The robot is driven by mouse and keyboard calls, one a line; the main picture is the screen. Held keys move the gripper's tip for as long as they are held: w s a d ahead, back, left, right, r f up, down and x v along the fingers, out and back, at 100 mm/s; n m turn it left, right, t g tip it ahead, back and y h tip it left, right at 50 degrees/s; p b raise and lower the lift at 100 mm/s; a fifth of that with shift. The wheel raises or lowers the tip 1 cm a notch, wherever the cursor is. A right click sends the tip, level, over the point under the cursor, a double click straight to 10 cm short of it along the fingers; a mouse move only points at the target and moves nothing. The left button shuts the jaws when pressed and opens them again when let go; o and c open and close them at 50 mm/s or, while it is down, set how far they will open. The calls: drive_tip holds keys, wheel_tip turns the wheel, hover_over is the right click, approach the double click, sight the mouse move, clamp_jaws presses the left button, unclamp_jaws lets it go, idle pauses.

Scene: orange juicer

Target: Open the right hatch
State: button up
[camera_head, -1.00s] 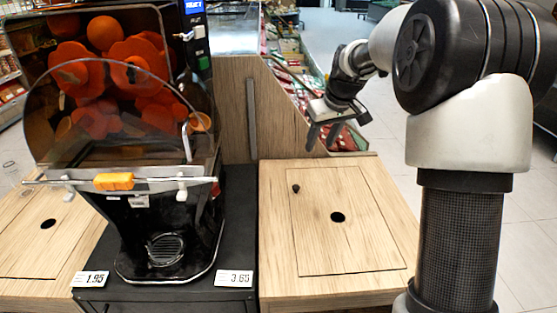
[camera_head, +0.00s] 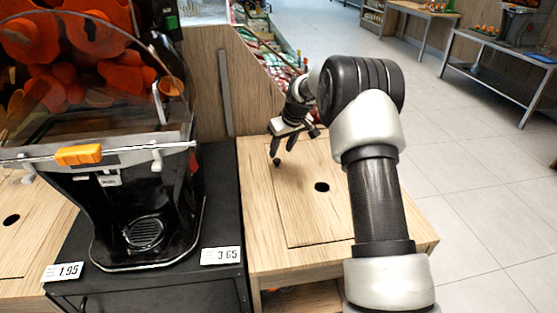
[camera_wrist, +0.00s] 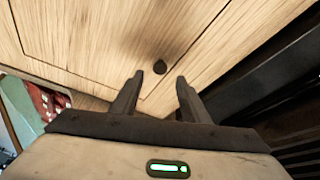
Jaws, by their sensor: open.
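The right hatch (camera_head: 300,215) is a wooden panel set flush in the top of the right wooden counter, and it looks closed. It has a round black hole (camera_head: 321,187) near its middle. My gripper (camera_head: 283,150) is over the far left part of the hatch, pointing down.
The orange juicer (camera_head: 140,180) stands on a black cabinet left of the hatch. A wooden back panel (camera_head: 225,85) rises behind. Shelves of goods (camera_head: 265,45) are behind the counter. My arm covers the hatch's right part. Open tiled floor (camera_head: 470,200) lies to the right.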

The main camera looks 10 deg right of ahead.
sight(277, 160)
drive_tip(key=x, duration=0.5)
drive_tip(key=shift+f+b, duration=0.15)
drive_tip(key=shift+b, duration=0.25)
clamp_jaws()
